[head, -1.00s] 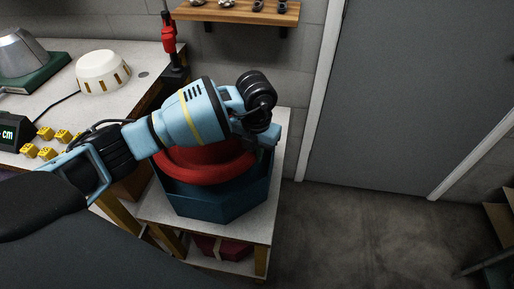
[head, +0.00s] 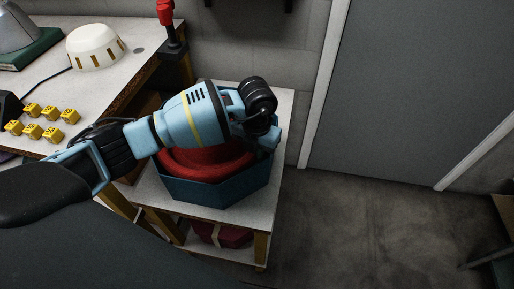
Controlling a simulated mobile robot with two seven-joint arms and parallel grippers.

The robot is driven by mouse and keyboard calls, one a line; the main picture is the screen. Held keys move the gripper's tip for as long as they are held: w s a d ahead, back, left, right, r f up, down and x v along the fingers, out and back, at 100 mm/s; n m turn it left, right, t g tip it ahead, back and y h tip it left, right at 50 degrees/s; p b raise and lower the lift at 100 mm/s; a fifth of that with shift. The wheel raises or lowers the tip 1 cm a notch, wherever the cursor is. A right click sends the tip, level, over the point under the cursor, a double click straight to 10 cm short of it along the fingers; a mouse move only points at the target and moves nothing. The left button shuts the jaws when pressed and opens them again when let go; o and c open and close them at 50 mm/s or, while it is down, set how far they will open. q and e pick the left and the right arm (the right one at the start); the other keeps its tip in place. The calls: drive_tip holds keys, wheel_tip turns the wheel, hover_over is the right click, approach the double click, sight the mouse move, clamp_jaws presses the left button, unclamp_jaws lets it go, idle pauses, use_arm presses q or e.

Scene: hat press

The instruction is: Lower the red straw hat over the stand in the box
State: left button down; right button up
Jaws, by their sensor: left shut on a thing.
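The stand inside the box is hidden by the hat. My right gripper is not in view.
The box stands on a small white-topped table (head: 280,101). A workbench (head: 128,58) on the left holds a white hat form (head: 94,47) and several yellow cubes (head: 41,131). A red package (head: 222,235) lies on the table's lower shelf.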

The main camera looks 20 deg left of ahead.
use_arm(q)
drive_tip(key=shift+f+b, duration=0.8)
drive_tip(key=shift+f, duration=1.1)
drive_tip(key=shift+s+f, duration=0.2)
drive_tip(key=shift+f, duration=0.1)
drive_tip(key=shift+s+f, duration=0.1)
drive_tip(key=shift+f, duration=0.3)
drive_tip(key=c, duration=1.5)
unclamp_jaws()
drive_tip(key=r, duration=0.9)
drive_tip(key=shift+w+d+r, duration=0.1)
drive_tip(key=shift+w+r, duration=0.1)
drive_tip(key=shift+w, duration=0.05)
